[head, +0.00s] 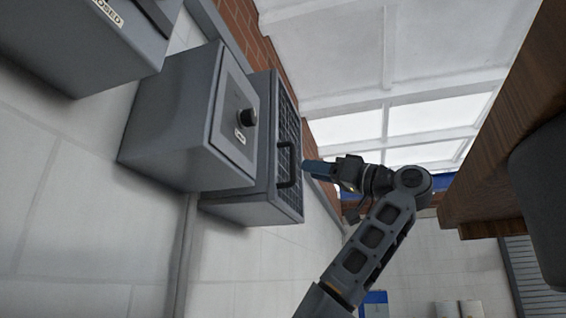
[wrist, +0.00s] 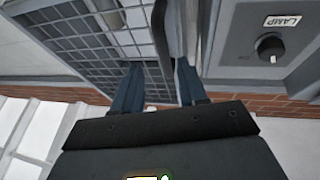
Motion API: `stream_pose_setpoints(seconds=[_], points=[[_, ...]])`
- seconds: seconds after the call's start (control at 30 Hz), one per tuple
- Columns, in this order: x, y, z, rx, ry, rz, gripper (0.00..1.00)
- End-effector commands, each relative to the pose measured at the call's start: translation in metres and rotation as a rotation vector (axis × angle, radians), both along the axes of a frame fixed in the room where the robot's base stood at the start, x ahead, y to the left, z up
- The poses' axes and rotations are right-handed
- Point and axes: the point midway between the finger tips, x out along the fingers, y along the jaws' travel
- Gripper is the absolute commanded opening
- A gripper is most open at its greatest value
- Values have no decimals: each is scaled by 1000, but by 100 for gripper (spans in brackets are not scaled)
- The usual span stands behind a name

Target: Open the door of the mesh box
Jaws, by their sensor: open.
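The mesh box (head: 250,207) is a grey wall box whose door has a dark grid mesh front (head: 289,127). A dark bar handle (head: 285,182) stands out from the door, and the door looks closed. In the wrist view the mesh (wrist: 75,40) fills the upper left and the handle (wrist: 160,30) comes down from the top edge. My gripper (head: 306,167) is open and empty, its blue fingers pointing at the door just right of the handle. In the wrist view the fingers (wrist: 157,66) are close to the handle's lower end; whether they straddle it I cannot tell.
A grey box with a black knob (head: 248,118) stands beside the mesh box; its label reads LAMP in the wrist view (wrist: 282,20). Another grey box (head: 85,45) is at upper left. A wooden surface (head: 490,150) is at right. Open space lies between.

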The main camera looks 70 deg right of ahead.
Motion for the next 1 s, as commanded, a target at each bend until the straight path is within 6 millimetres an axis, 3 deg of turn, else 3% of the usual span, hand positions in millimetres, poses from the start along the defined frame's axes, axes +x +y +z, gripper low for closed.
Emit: stream_pose_setpoints(seconds=[0.17,0.7,1.0], points=[[-12,5,14,-26,-7,8,42],[51,-1,42,-26,-7,9,42],[58,-3,43,-26,-8,6,42]])
